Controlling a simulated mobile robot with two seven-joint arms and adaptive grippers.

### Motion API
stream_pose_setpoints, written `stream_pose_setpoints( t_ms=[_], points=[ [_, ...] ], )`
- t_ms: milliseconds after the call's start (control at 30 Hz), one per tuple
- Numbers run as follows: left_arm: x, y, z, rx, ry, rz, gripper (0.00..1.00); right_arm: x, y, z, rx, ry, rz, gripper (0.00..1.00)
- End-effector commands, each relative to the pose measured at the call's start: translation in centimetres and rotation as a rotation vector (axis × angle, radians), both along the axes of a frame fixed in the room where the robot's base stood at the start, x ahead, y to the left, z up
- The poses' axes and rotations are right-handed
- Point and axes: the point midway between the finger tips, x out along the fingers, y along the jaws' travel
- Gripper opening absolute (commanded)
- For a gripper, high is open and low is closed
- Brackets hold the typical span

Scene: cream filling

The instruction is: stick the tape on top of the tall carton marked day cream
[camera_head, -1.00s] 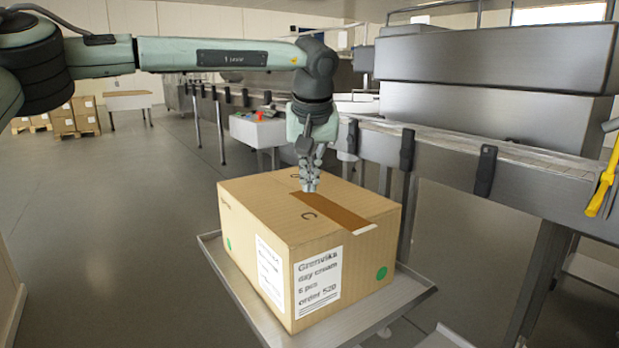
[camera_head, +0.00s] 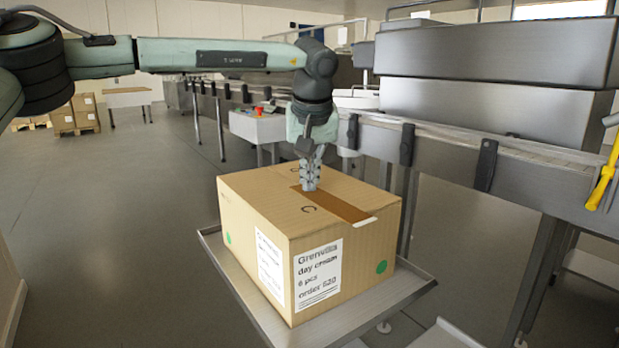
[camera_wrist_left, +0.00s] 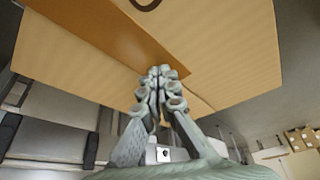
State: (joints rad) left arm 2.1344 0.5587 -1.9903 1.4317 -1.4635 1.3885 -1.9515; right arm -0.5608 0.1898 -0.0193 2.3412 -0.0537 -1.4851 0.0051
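The tall cardboard carton (camera_head: 260,212) has a white label (camera_head: 318,275) reading day cream on its front. A brown tape strip (camera_head: 345,207) lies along the middle of its top, with a small pale patch at its front end. My left gripper (camera_head: 310,186) points down at the rear part of the strip, fingers together. In the left wrist view the shut fingertips (camera_wrist_left: 158,78) are over the tape (camera_wrist_left: 105,32), near its end. They hide part of it, and I cannot tell whether they touch or pinch it. My right gripper is not in view.
The carton stands on a metal tray (camera_head: 395,298) with a raised rim. A steel conveyor (camera_head: 470,165) runs behind and to the right. A yellow tool (camera_head: 602,185) hangs at the right edge. The floor (camera_head: 110,220) at left is clear.

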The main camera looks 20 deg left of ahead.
Motion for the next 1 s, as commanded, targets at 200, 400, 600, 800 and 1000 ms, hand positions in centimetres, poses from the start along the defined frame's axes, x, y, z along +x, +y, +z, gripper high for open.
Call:
stream_pose_setpoints(
  t_ms=[200,400,600,800,1000],
  points=[
    [-0.1,0.0,-0.4,0.002,0.007,0.000,0.00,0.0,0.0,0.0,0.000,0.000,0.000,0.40],
    [-0.1,0.0,0.8,0.002,0.007,0.000,0.00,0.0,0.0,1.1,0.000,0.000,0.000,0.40],
    [-0.1,0.0,3.0,0.001,0.005,0.000,0.00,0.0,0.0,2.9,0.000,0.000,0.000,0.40],
    [-0.1,0.0,5.1,0.001,0.003,0.001,0.00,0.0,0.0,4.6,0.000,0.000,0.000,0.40],
    [-0.1,0.0,5.9,0.001,0.005,0.001,0.00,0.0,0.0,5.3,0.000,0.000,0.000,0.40]
  ],
)
